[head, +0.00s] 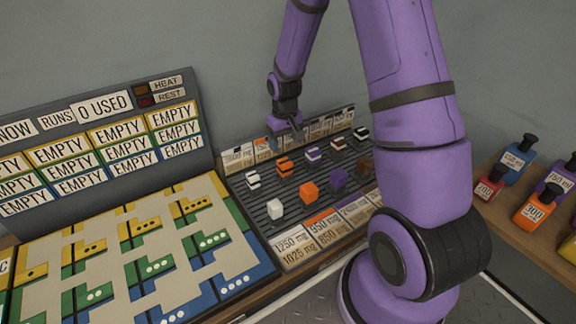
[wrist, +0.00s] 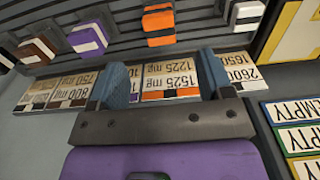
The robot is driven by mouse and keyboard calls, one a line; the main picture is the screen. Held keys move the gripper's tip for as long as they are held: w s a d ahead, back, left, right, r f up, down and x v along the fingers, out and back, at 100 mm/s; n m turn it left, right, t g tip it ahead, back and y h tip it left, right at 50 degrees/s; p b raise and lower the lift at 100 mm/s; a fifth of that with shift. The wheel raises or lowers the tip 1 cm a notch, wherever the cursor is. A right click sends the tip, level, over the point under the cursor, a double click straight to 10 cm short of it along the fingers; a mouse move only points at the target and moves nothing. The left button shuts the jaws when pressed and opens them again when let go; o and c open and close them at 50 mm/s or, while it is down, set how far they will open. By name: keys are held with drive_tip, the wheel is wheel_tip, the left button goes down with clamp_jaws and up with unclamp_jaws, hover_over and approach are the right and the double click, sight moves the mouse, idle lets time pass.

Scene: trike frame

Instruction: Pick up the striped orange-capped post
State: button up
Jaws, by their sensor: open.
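In the wrist view the striped orange post (wrist: 158,26) is at the top, just beyond and slightly left of the middle of the finger gap. My gripper (head: 288,137) is above the rack's back label strip, behind the post in the head view. Its two blue-grey fingers also show in the wrist view (wrist: 165,78), spread apart with nothing between them but labels beneath. The gripper does not touch the post.
Striped purple (head: 313,153) and white (head: 253,179) posts flank it. A plain orange block (head: 309,191) stands in the front row, beside white (head: 275,208) and purple (head: 338,178) ones. A sign board (head: 110,145) rises left. Coloured bottles (head: 535,208) stand right.

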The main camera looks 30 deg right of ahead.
sight(285, 161)
drive_tip(key=shift+w+d+f, duration=0.15)
drive_tip(key=shift+d+f, duration=0.05)
drive_tip(key=shift+f, duration=0.6)
drive_tip(key=shift+w+a+f, duration=0.1)
drive_tip(key=shift+w+f, duration=0.05)
drive_tip(key=shift+f, duration=4.85)
drive_tip(key=shift+c, duration=0.2)
drive_tip(key=c, duration=1.1)
